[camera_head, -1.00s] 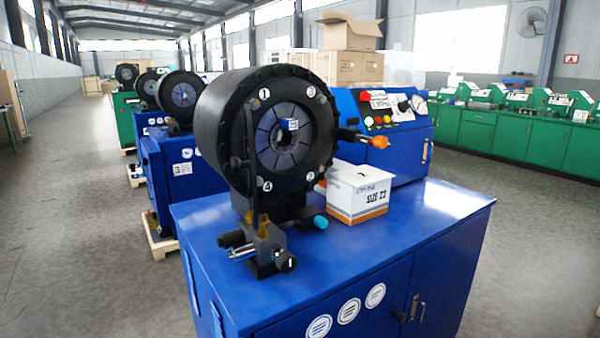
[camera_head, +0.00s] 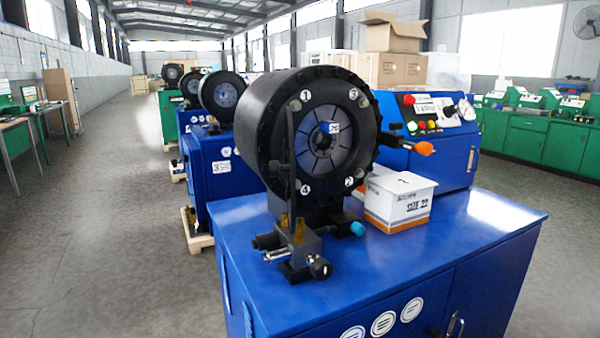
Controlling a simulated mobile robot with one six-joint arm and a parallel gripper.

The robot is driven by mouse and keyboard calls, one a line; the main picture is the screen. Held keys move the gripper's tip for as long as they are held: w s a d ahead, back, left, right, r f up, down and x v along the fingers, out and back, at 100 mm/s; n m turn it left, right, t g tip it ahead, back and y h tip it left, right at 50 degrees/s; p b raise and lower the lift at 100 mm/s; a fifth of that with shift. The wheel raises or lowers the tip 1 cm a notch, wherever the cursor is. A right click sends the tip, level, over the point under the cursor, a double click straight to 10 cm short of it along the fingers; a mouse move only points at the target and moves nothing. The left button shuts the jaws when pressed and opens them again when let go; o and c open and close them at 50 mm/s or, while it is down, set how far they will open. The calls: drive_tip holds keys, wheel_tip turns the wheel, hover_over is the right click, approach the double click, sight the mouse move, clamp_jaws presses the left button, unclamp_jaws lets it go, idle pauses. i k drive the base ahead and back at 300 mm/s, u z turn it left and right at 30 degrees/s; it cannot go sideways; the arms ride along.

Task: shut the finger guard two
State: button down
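The nearest crimper has a round black head (camera_head: 262,115) with a segmented die ring (camera_head: 311,158) facing me and a small blue block at its centre. Round marks 1, 2, 3 and 4 sit on its face; mark 2 (camera_head: 349,182) is at the lower right. A thin dark upright bar (camera_head: 290,150) stands at the left front of the face. I cannot tell whether it belongs to a finger guard, and no part clearly labelled finger guard two shows. The die opening looks uncovered. My gripper is not in view.
The head stands on a blue cabinet (camera_head: 450,235) with a white box (camera_head: 400,203), a fitting block (camera_head: 297,250) and an orange-tipped lever (camera_head: 425,149). More crimpers (camera_head: 222,97) stand in a row behind, one marked 3. The floor at left (camera_head: 110,230) is clear.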

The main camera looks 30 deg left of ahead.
sight(289, 167)
drive_tip(key=z, duration=0.15)
drive_tip(key=k, duration=1.7)
drive_tip(key=u, duration=0.95)
drive_tip(key=i, duration=1)
drive_tip(key=u, duration=0.05)
